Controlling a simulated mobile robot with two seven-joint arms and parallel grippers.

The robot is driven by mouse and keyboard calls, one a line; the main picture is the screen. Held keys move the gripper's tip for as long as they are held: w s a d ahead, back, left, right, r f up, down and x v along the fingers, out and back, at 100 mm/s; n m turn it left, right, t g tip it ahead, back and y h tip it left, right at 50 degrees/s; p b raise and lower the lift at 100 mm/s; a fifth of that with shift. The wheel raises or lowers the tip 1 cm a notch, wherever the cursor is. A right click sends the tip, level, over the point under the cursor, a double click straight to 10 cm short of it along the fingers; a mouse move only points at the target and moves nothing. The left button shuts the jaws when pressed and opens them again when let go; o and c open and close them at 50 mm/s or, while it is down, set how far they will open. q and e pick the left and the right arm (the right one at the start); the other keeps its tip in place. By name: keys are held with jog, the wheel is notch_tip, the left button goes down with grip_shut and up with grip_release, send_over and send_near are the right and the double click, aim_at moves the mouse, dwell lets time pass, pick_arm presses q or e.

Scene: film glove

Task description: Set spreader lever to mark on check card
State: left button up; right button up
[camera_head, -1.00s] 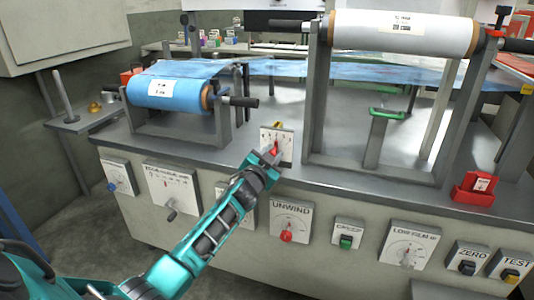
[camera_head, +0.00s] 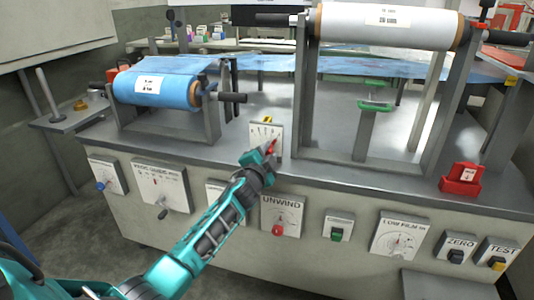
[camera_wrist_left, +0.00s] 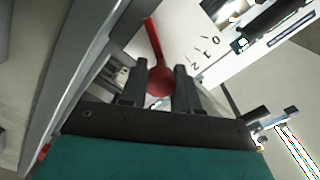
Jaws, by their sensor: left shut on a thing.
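The spreader lever is red with a round knob (camera_wrist_left: 160,82), and its thin stem (camera_wrist_left: 153,40) runs up to the left in the left wrist view. It stands before a white scale plate (camera_head: 264,131) with black marks at the machine's front edge; the digits 0, 1 and 2 show in the wrist view. My left gripper (camera_head: 268,153) is shut on the knob, one finger on each side. The gripper hides the plate's lower part in the head view. I cannot make out which card is the check card. My right gripper is not in view.
A blue film roll (camera_head: 158,90) lies at the left and a white roll (camera_head: 390,25) sits high on a frame. A red holder (camera_head: 462,178) stands at the right.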

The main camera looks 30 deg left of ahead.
pick_arm(q)
jog(key=o, duration=1.1)
jog(key=shift+c, duration=0.2)
jog(key=p+v, duration=0.2)
jog(key=v, duration=1.1)
jog(key=shift+p, duration=0.4)
jog(key=shift+d, duration=0.1)
